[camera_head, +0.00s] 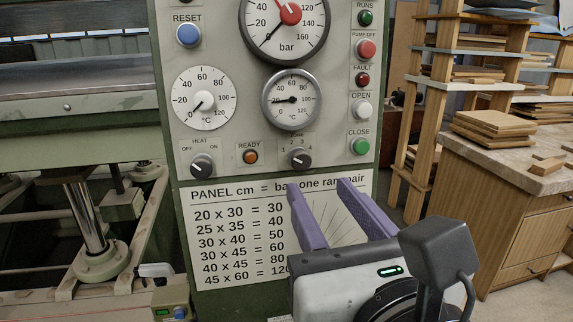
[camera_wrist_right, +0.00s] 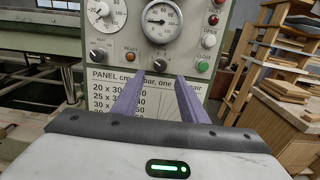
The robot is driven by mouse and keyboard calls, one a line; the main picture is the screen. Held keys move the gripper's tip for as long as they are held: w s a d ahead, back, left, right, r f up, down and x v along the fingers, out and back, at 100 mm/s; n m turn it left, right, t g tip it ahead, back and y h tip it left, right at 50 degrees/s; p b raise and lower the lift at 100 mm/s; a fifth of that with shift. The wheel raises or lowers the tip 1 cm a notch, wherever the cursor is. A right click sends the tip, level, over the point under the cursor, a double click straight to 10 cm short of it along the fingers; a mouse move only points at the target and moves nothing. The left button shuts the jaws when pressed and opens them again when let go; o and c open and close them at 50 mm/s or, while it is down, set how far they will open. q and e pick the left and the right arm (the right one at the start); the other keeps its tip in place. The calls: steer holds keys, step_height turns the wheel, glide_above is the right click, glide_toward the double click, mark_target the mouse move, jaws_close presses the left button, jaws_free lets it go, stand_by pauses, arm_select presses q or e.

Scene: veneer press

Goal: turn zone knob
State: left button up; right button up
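The zone knob (camera_head: 300,159) is a dark round knob with a white pointer line, low on the grey control panel, ringed by small numbers. Its top label is hard to read. It also shows in the right wrist view (camera_wrist_right: 160,65). My right gripper (camera_head: 322,184) is open and empty, with two purple fingers apart in front of the panel chart, below the knob and not touching it. In the right wrist view its fingertips (camera_wrist_right: 157,78) lie just under the knob. My left gripper is not in view.
Left of the zone knob are the READY lamp (camera_head: 250,157) and the HEAT knob (camera_head: 203,166). The green CLOSE button (camera_head: 360,146) and white OPEN button (camera_head: 362,110) are to its right. A workbench (camera_head: 500,165) with boards stands at the right. The press (camera_head: 80,130) is at the left.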

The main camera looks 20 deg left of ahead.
mark_target(302, 165)
steer(key=p+x, duration=0.1)
steer(key=x, duration=0.7)
steer(key=shift+w+a, duration=0.2)
steer(key=shift+w, duration=0.1)
steer(key=c, duration=1)
